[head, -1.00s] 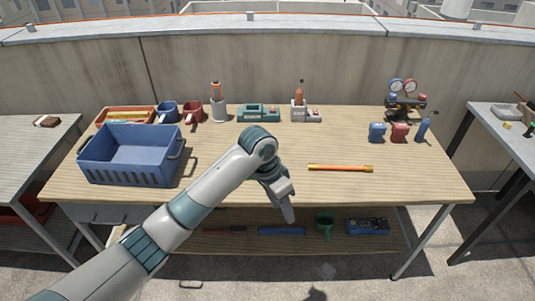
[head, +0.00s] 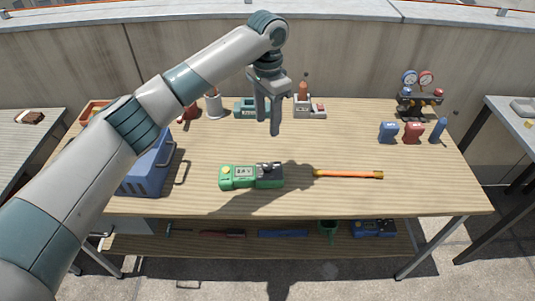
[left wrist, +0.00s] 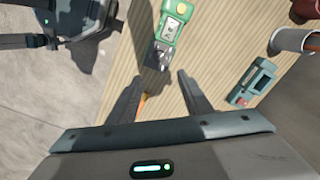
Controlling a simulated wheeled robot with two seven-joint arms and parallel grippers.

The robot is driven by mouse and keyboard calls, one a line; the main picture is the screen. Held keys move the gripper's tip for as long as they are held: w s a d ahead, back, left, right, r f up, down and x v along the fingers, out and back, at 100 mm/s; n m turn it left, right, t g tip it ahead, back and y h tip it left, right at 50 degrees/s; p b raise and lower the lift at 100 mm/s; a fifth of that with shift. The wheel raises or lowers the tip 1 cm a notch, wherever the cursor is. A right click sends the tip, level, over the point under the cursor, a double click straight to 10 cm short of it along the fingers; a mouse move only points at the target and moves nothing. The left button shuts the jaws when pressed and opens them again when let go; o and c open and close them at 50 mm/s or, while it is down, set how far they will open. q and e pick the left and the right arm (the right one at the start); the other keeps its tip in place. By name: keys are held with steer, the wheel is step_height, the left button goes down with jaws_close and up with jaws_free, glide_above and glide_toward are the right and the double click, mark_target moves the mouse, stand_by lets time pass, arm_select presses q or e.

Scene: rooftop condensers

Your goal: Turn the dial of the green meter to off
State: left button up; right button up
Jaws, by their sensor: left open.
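The green meter (head: 251,176) lies flat on the middle of the wooden workbench, its display toward the left. Its dark right-hand part (head: 269,171) carries the controls, but the dial's setting is too small to read. My left gripper (head: 268,125) is open and empty, pointing down above the bench behind the meter, apart from it. In the left wrist view the meter (left wrist: 172,28) shows beyond my open fingers (left wrist: 158,85), its dark end nearest them. My right gripper is not in view.
An orange-handled rod (head: 347,175) lies right of the meter. A blue crate (head: 150,172) stands at the left, partly behind my arm. A teal device (head: 246,106) and a grey holder (head: 310,111) stand at the back. The bench front is clear.

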arm_select(q)
steer(key=shift+s+r, duration=0.15)
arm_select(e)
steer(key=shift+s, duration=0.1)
arm_select(q)
steer(key=p, duration=0.2)
glide_above(267, 166)
step_height(267, 166, down, 6)
step_height(267, 166, down, 12)
steer(key=shift+d+r+p, duration=0.1)
steer(key=shift+r+p, duration=0.1)
steer(key=shift+p, duration=0.7)
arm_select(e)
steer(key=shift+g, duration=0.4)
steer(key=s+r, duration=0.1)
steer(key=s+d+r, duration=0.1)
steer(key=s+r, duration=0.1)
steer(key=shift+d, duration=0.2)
arm_select(q)
steer(key=shift+c, duration=0.7)
steer(key=c, duration=0.9)
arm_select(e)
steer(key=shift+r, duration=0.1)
